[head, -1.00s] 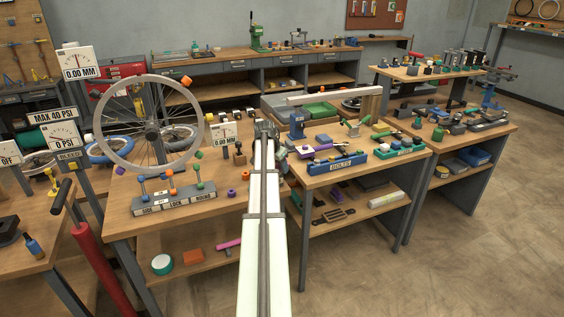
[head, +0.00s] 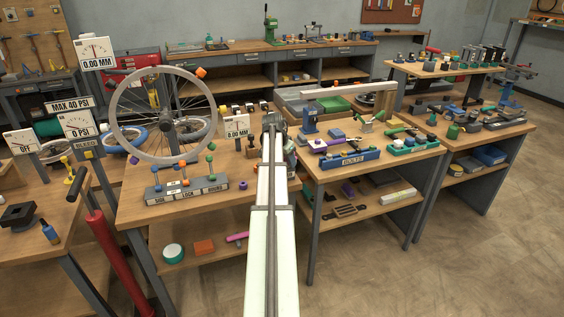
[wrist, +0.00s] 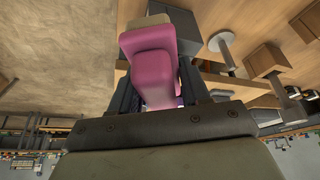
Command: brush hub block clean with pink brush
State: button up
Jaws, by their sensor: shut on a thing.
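My gripper (wrist: 158,82) is shut on the pink brush (wrist: 150,55), with one dark finger on each side of it in the wrist view. The brush's tan end (wrist: 146,21) shows past the pink part, over or close to a wooden surface; I cannot tell whether it touches anything. A dark grey block (wrist: 264,61) lies just right of the brush and may be the hub block, but I cannot be sure. In the head view my gripper (head: 273,122) is at the bench's far right corner, and my arm hides the brush.
A spoked wheel (head: 165,115) stands on the bench left of my arm, behind a long labelled block (head: 187,190) with coloured knobs. A dial gauge (head: 236,126) stands close to my gripper. The right bench carries a blue bolts tray (head: 350,160) and several tools.

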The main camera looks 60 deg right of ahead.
jog(key=shift+s+d+f, duration=0.15)
jog(key=shift+s+d, duration=1)
jog(key=shift+r, duration=3.95)
